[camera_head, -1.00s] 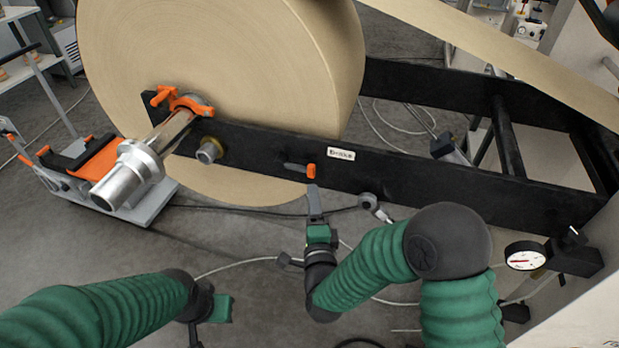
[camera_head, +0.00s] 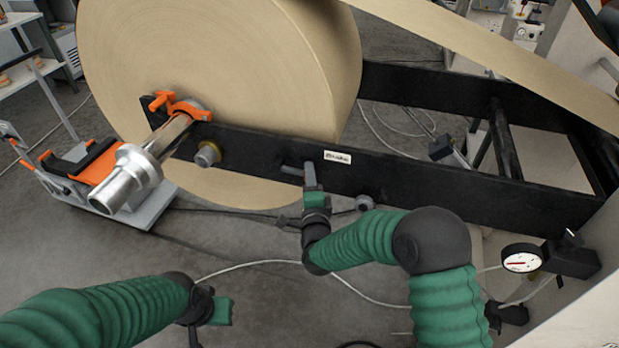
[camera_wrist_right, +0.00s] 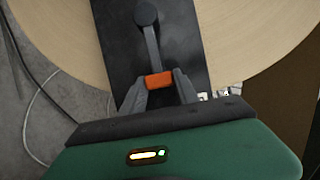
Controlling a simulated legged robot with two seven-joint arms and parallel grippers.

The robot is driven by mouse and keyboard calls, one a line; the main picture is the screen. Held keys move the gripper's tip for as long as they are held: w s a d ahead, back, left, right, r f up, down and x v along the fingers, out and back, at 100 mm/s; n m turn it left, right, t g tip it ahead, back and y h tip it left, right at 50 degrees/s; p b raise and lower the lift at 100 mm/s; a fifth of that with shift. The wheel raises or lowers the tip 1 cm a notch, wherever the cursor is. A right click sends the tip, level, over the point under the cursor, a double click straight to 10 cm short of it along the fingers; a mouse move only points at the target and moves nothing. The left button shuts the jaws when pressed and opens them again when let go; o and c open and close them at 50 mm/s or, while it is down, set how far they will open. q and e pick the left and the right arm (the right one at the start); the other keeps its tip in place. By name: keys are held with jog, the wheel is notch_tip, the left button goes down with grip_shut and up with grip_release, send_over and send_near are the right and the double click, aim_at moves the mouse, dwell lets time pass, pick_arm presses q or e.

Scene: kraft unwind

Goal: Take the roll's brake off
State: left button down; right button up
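The brake lever is a dark grey arm with an orange end, mounted on the black frame beam beside a white label (camera_head: 337,157). In the head view its grey arm (camera_head: 292,170) points right and my right gripper covers its orange end. In the right wrist view the orange end (camera_wrist_right: 159,80) sits between my right gripper's (camera_wrist_right: 160,88) two fingers, which stand apart on either side; I cannot tell whether they press on it. The big kraft roll (camera_head: 220,60) hangs behind the beam. My left gripper (camera_head: 222,311) is low at the left, away from the beam; its fingers are not clear.
A steel shaft (camera_head: 150,165) with an orange clamp (camera_head: 178,105) sticks out from the roll toward the left. A grey and orange cart (camera_head: 95,165) stands below it. A gauge (camera_head: 522,258) is at the lower right. Hoses cross the open floor.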

jog(key=shift+f, duration=0.15)
grip_shut()
jog(key=shift+s+a+f, duration=0.1)
jog(key=shift+a+f, duration=0.05)
dwell(0.7)
